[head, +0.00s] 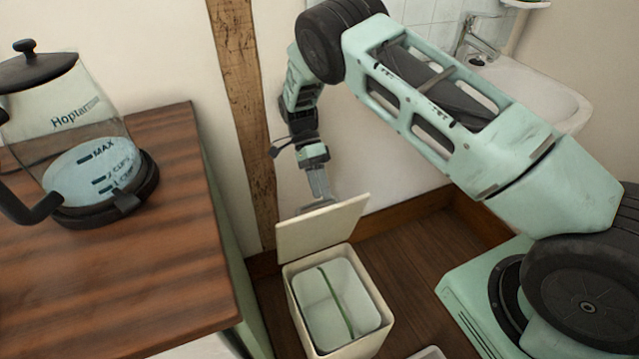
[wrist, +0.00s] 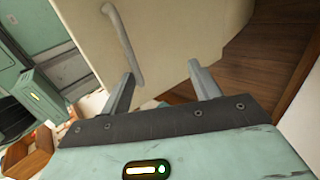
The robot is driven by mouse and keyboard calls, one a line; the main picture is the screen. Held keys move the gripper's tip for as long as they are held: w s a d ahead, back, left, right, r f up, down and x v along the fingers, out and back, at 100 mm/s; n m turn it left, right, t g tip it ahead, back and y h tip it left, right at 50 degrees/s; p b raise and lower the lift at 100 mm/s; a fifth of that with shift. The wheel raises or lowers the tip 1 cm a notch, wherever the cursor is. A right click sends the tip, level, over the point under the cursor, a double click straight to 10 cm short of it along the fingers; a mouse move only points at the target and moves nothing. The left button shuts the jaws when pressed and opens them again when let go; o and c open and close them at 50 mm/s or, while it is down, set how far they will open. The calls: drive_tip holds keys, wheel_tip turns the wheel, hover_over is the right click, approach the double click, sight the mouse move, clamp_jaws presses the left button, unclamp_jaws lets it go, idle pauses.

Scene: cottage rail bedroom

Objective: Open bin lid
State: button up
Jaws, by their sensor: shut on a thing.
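The bin (head: 374,341) is a cream box standing on the floor, with a pale inner bucket divided by a green strip. Its cream lid (head: 322,230) stands raised at the bin's back edge, tilted a little back, so the bin's mouth is uncovered. My gripper (head: 322,199) is behind the lid at its upper edge; the lid partly hides the fingertips. In the wrist view my gripper (wrist: 161,64) has its two fingers apart, with a cream panel (wrist: 185,28) between and beyond them. The exact contact is hard to see.
A wooden-topped cabinet (head: 150,262) stands left of the bin, bearing a glass kettle (head: 95,172). A white washbasin (head: 535,92) is at the upper right. A wooden post (head: 240,90) is on the wall behind. Dark wooden floor (head: 420,250) lies right of the bin.

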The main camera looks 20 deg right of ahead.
drive_tip(key=shift+o, duration=0.5)
drive_tip(key=shift+a+f, duration=0.2)
drive_tip(key=shift+f, duration=0.25)
drive_tip(key=c, duration=0.4)
drive_tip(key=shift+w+d+r, duration=0.1)
drive_tip(key=shift+r, duration=0.2)
wheel_tip(320, 180, up, 10)
drive_tip(key=shift+f+p, duration=0.1)
drive_tip(key=shift+p, duration=0.4)
